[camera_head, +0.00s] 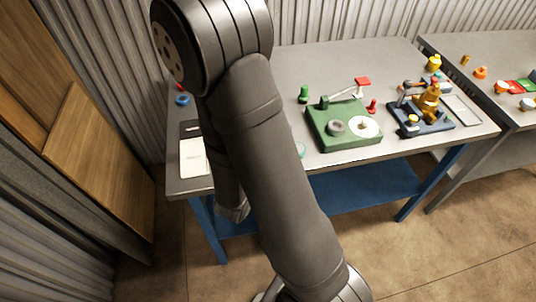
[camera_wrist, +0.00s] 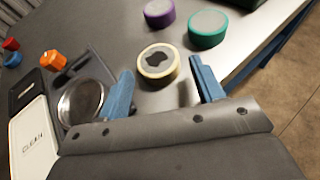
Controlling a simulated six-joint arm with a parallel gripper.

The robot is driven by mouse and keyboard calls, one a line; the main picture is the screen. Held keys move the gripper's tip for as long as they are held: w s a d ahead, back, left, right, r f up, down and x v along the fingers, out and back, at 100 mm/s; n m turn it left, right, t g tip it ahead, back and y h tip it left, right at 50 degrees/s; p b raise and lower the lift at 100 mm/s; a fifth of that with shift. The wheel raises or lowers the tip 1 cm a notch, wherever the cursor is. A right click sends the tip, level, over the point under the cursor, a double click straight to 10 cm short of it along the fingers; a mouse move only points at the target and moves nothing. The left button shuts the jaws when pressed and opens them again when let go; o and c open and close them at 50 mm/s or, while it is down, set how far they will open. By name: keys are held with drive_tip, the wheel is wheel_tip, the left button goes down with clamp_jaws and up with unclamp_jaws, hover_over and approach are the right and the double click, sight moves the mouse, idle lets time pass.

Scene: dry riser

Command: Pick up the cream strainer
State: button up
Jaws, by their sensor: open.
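The cream strainer (camera_wrist: 146,73) is a short round piece with a cream rim and a dark irregular patch on its grey top. It lies flat on the grey table in the wrist view. My gripper (camera_wrist: 161,66) is open, with one blue finger to the left and one to the right of the strainer in the picture. I see no contact, and the fingers hold nothing. I cannot tell the height gap. In the head view my arm hides the strainer and my gripper.
A purple round piece (camera_wrist: 159,13) and a teal one (camera_wrist: 208,29) lie close beyond the strainer. A metal dish (camera_wrist: 82,101), an orange piece (camera_wrist: 53,60) and a white tray marked CLEAN (camera_wrist: 33,140) are left. A green base (camera_head: 318,134) stands right of my arm.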

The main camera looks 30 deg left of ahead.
drive_tip(key=shift+x, duration=2.55)
drive_tip(key=shift+a+r, duration=0.15)
drive_tip(key=c, duration=0.8)
